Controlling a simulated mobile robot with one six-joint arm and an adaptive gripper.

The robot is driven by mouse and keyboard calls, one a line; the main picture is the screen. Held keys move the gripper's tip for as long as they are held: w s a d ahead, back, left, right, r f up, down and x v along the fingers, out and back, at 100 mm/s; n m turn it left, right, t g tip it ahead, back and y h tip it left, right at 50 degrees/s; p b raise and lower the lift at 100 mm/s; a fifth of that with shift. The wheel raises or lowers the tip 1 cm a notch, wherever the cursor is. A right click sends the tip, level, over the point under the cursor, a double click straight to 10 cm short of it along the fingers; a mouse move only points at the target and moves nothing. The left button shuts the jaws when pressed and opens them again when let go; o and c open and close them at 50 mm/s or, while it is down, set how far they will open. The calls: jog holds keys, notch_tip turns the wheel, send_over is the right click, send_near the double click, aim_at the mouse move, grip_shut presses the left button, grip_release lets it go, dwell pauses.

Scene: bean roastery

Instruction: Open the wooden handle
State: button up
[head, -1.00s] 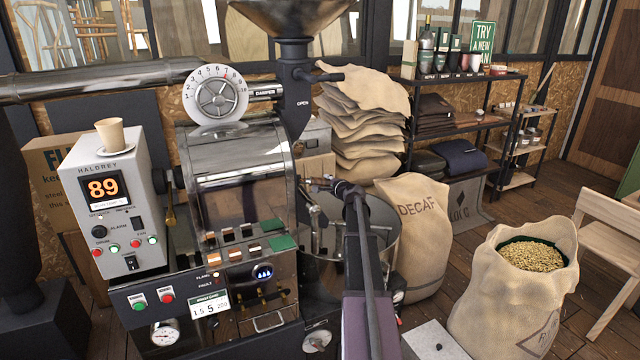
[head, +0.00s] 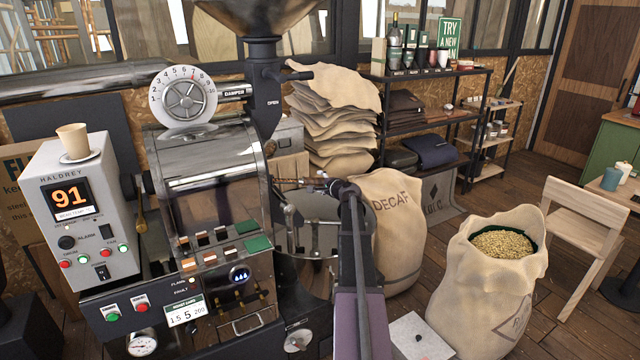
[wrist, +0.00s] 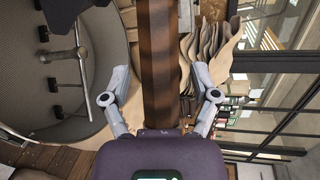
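A brown wooden bar (wrist: 158,60), likely the wooden handle, runs upright through the middle of the wrist view. My gripper (wrist: 161,72) is open, with one grey finger on each side of the bar and a visible gap to both. The bar's lower end is hidden behind my gripper's body, and I cannot tell how far beyond the fingertips it lies. In the head view my gripper (head: 290,184) is small and dark, in front of the coffee roaster (head: 212,160) at its right side, above the round cooling tray. I cannot make out the handle there.
The cooling tray (wrist: 65,110) with its stirring arm fills the left of the wrist view. A DECAF sack (head: 400,240) and an open sack of beans (head: 487,290) stand to the right. Folded sacks (head: 335,120) are stacked behind. Wooden floor lies open between sacks and chair (head: 580,230).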

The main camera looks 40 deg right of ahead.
jog(key=shift+w+a, duration=0.1)
jog(key=shift+a, duration=0.05)
jog(key=w+a, duration=0.7)
jog(key=p+v, duration=0.3)
jog(key=v, duration=1)
jog(key=a+f+n+g+y, duration=0.2)
jog(key=a+f+n+y, duration=0.1)
jog(key=a, duration=0.8)
jog(key=w+a+f+n+g+y+b, duration=0.1)
jog(key=a+n, duration=0.5)
jog(key=a, duration=0.6)
jog(key=shift+a+f+g+y, duration=0.3)
jog(key=shift+f+g+y, duration=0.55)
jog(key=shift+f, duration=0.9)
jog(key=shift+w, duration=0.1)
